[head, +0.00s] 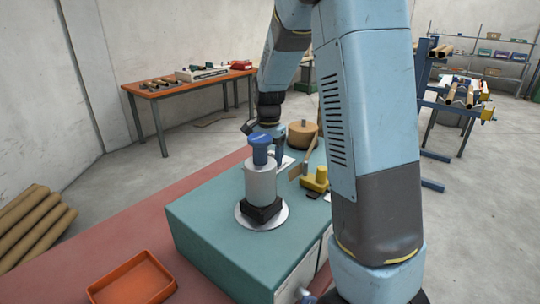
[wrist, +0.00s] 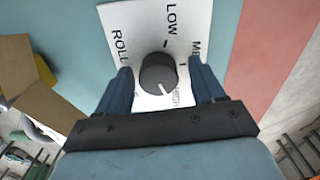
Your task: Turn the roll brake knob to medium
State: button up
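In the wrist view a round dark knob (wrist: 157,72) stands on a white label plate (wrist: 118,20) that reads ROLL, LOW, a partly hidden ME… and HIGH. The knob's white line points down in the picture, near the word HIGH. My gripper (wrist: 160,72) is open, with one blue finger on each side of the knob and a small gap showing at both sides. In the head view my gripper (head: 276,142) is low over the teal cabinet, partly hidden behind a blue-capped grey cylinder. The knob is not visible there.
The teal cabinet (head: 215,235) carries the blue-capped cylinder (head: 260,183), a yellow part (head: 316,180) and a brown roll (head: 302,136) close to my gripper. An orange tray (head: 132,280) lies in front on the red floor strip. A workbench (head: 190,86) stands behind.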

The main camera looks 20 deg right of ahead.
jog(key=c, duration=0.9)
jog(key=shift+d, duration=0.2)
jog(key=shift+c, duration=0.5)
jog(key=shift+a, duration=0.2)
jog(key=shift+n, duration=0.3)
jog(key=n, duration=0.5)
jog(key=shift+r+n, duration=0.1)
jog(key=shift+n, duration=0.2)
jog(key=n, duration=0.3)
jog(key=shift+n, duration=0.3)
jog(key=shift+d+n, duration=0.1)
jog(key=shift+n, duration=1.8)
jog(key=shift+w, duration=0.1)
